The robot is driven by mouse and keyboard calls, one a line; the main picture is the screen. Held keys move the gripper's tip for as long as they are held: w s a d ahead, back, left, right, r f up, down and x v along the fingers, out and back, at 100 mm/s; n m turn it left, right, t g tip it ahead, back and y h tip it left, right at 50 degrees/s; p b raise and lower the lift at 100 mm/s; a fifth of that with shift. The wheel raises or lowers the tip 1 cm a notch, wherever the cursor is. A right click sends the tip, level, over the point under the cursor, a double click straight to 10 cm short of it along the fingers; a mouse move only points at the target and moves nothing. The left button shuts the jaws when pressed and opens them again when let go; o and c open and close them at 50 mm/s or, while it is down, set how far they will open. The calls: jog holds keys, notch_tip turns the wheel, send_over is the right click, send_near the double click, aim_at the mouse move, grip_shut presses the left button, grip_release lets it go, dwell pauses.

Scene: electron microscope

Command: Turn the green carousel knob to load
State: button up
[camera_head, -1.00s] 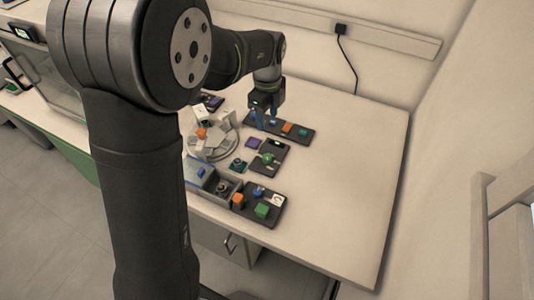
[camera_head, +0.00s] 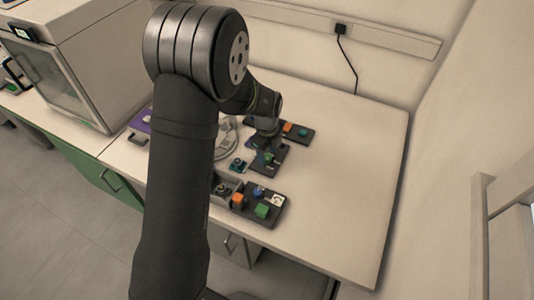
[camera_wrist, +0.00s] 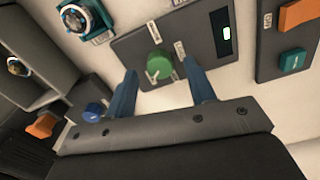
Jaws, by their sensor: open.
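The green carousel knob (camera_wrist: 160,64) sits on a dark panel (camera_wrist: 213,55) in the wrist view, with small white labels around it and a lit display slot on the panel's right. A pale line marks the knob's top. My gripper (camera_wrist: 163,80) is open, with one blue finger to the left of the knob and the other to its right, both slightly nearer the camera. I see no contact with the knob. In the head view my gripper (camera_head: 266,154) is over the panel (camera_head: 270,168) and partly hides the knob.
A panel with an orange switch (camera_wrist: 301,14) and a teal button (camera_wrist: 292,61) lies to the right. A teal-rimmed round part (camera_wrist: 86,18) is at upper left. A blue knob (camera_wrist: 93,112) is left of my fingers. The table's right side (camera_head: 350,170) is clear.

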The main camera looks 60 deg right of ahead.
jog(key=shift+f, duration=0.65)
jog(key=c, duration=1)
